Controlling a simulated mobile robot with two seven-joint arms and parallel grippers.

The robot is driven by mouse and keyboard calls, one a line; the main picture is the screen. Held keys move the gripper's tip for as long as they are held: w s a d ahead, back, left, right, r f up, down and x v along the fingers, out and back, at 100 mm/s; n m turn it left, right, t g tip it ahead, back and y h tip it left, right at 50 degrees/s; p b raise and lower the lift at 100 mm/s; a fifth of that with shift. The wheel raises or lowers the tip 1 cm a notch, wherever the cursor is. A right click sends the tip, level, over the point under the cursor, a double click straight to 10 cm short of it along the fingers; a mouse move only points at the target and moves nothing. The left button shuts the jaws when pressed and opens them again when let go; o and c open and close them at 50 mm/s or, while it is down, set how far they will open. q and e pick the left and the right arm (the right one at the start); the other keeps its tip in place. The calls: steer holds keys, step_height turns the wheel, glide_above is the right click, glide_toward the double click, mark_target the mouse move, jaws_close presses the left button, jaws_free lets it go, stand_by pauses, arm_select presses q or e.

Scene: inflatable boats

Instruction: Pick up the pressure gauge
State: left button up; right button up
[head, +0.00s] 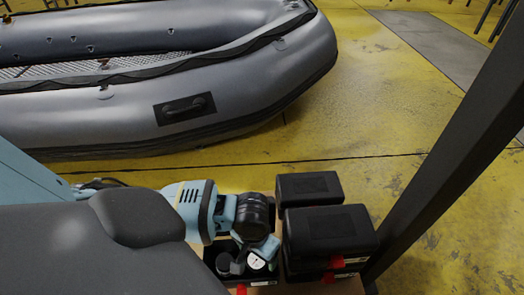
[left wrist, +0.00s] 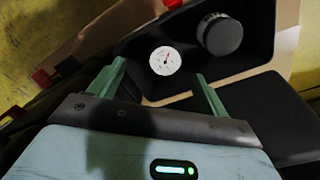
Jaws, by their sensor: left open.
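The pressure gauge (head: 256,262) has a round white dial and sits in an open black box (head: 212,251) at the bottom of the head view. In the left wrist view the gauge (left wrist: 165,61) shows its dial with a red needle, facing the camera. My left gripper (left wrist: 160,74) is open, with one green finger on each side of the gauge in the picture. No grip on it shows, and I cannot tell the exact gap. In the head view my left gripper (head: 258,251) is right over the box and partly hides its contents. My right gripper is not in view.
A black round cap (left wrist: 219,34) lies in the same box, beside the gauge. Closed black cases (head: 330,235) with red latches stand just right of the box. A grey inflatable boat (head: 230,85) lies behind on the yellow floor (head: 380,95).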

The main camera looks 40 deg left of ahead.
mark_target(257, 260)
arm_select(q)
steer(key=shift+w+a+f, duration=0.2)
steer(key=shift+w+a, duration=0.1)
steer(key=shift+a, duration=0.1)
steer(key=shift+a+r, duration=0.1)
steer(key=shift+a, duration=0.05)
steer(key=shift+f+b, duration=0.9)
steer(key=shift+f, duration=0.35)
steer(key=shift+w+f, duration=0.1)
steer(key=shift+f+b, duration=0.3)
steer(key=shift+f, duration=0.1)
step_height(257, 260, down, 4)
steer(key=b, duration=0.2)
steer(key=shift+f+b, duration=0.1)
steer(key=shift+b, duration=0.3)
steer(key=shift+f, duration=0.1)
steer(key=c, duration=0.9)
steer(key=shift+c, duration=1.1)
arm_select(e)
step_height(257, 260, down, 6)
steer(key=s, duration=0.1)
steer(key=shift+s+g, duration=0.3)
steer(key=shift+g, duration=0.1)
